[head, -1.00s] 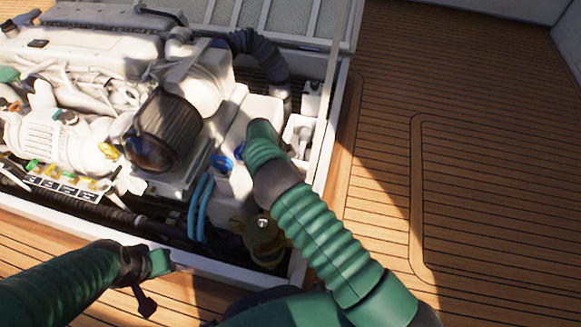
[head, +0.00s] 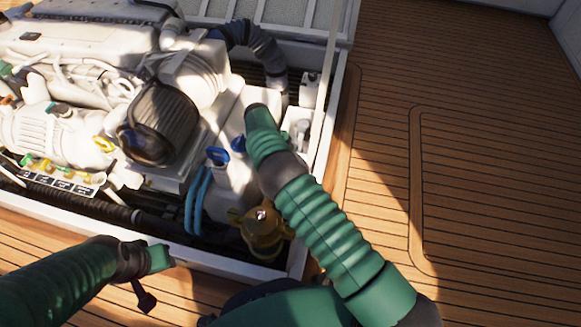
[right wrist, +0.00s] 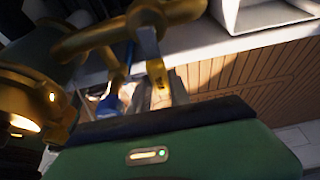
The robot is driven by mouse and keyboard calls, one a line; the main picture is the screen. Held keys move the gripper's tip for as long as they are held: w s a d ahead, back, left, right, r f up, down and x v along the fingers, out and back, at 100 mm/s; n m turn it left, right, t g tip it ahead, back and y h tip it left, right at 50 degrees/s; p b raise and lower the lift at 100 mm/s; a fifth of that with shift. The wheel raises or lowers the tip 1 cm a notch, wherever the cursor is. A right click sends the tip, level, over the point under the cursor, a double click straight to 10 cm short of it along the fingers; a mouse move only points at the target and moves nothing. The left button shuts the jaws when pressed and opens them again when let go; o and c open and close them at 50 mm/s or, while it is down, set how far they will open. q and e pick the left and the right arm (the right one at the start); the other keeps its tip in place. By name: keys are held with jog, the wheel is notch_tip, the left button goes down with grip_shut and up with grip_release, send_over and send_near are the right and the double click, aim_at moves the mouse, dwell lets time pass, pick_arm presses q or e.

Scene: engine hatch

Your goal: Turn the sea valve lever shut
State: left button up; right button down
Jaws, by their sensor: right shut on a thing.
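The brass sea valve body (head: 262,232) sits low in the hatch's front right corner in the head view. In the right wrist view a metal lever with a yellow grip (right wrist: 157,76) runs down from the brass pipework (right wrist: 100,38) to the dark edge of my right gripper (right wrist: 160,128).
The white engine (head: 90,75) with a dark ribbed filter (head: 160,122) fills the hatch's left side. Blue hoses (head: 197,205) run down just left of the valve. The white hatch rim (head: 215,258) borders it. The teak deck (head: 480,150) on the right is clear.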

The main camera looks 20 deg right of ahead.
jog(key=shift+a, duration=0.2)
jog(key=c, duration=1.2)
grip_release()
jog(key=shift+d, duration=0.1)
jog(key=shift+w+r+p, duration=0.15)
jog(key=shift+r+p, duration=0.15)
jog(key=shift+r, duration=0.15)
jog(key=p+v, duration=0.4)
jog(key=v, duration=0.7)
